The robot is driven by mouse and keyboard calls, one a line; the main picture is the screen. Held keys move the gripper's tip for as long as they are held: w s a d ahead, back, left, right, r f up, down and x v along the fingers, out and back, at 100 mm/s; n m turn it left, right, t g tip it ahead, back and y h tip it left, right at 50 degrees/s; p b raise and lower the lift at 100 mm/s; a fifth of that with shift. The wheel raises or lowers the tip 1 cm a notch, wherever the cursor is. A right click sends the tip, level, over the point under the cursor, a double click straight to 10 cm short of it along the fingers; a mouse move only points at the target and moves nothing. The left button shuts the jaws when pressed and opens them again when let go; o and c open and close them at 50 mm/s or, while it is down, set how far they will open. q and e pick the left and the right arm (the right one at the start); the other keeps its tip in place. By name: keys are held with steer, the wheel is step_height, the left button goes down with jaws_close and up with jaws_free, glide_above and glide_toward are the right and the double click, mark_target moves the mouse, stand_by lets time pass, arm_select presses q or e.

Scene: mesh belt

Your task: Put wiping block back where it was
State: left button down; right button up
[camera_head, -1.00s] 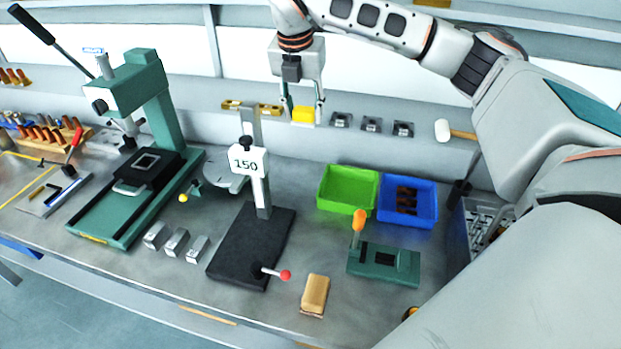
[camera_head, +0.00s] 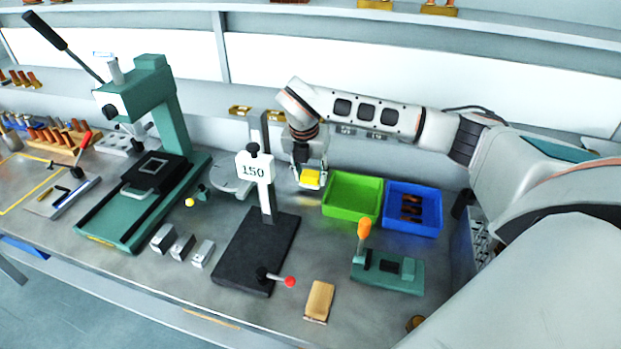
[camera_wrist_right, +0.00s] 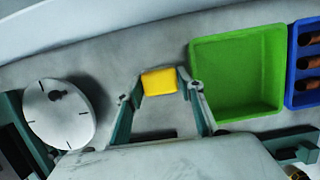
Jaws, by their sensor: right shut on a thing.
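My right gripper (camera_head: 310,183) is shut on a small yellow block (camera_head: 311,176), which I take to be the wiping block. It holds the block low at the back of the bench, just left of the green bin. In the right wrist view the yellow block (camera_wrist_right: 159,82) sits between the two fingertips, with grey bench around it; I cannot tell whether it touches the surface. A tan block (camera_head: 319,300) with a darker underside lies at the bench's front. My left gripper is not in view.
A green bin (camera_head: 352,216) and a blue bin (camera_head: 412,232) stand right of the gripper. Left of it is the height stand (camera_head: 254,165) marked 150. A green fixture (camera_head: 388,272) with an orange-handled lever sits in front of the bins. A green press (camera_head: 150,105) stands at left.

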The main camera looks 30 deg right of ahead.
steer(key=shift+f, duration=0.85)
steer(key=o, duration=0.8)
steer(key=shift+f, duration=0.15)
steer(key=shift+b+v, duration=0.55)
steer(key=shift+v, duration=5.6)
steer(key=shift+a, duration=0.1)
